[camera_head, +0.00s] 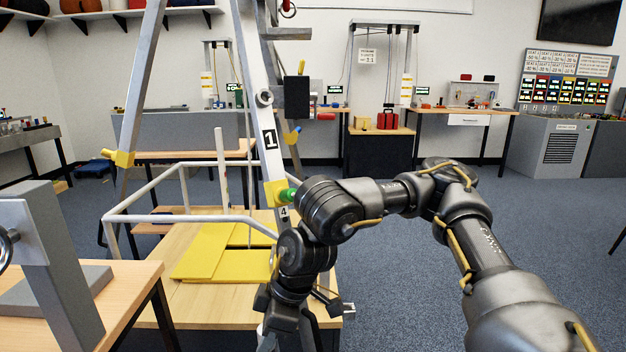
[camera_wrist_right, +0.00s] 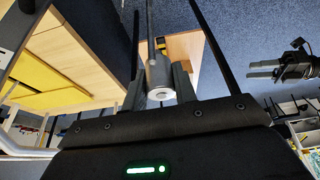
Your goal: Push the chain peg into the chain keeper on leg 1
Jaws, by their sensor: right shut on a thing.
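Leg 1 (camera_head: 262,110) is a grey metal leg with a "1" label in the head view. A yellow block (camera_head: 274,194), which looks like the chain keeper, sits low on it. In the right wrist view my right gripper (camera_wrist_right: 161,88) is shut on a grey cylinder with a pale end. A dark gripper-like shape (camera_wrist_right: 285,69) shows at right; I cannot tell its state.
A wooden platform (camera_head: 190,305) with yellow boards (camera_head: 205,250) lies under the frame. A white rail (camera_head: 150,217) runs around it. A wooden table with a grey post (camera_head: 55,260) stands at the left. The blue floor is clear at the right.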

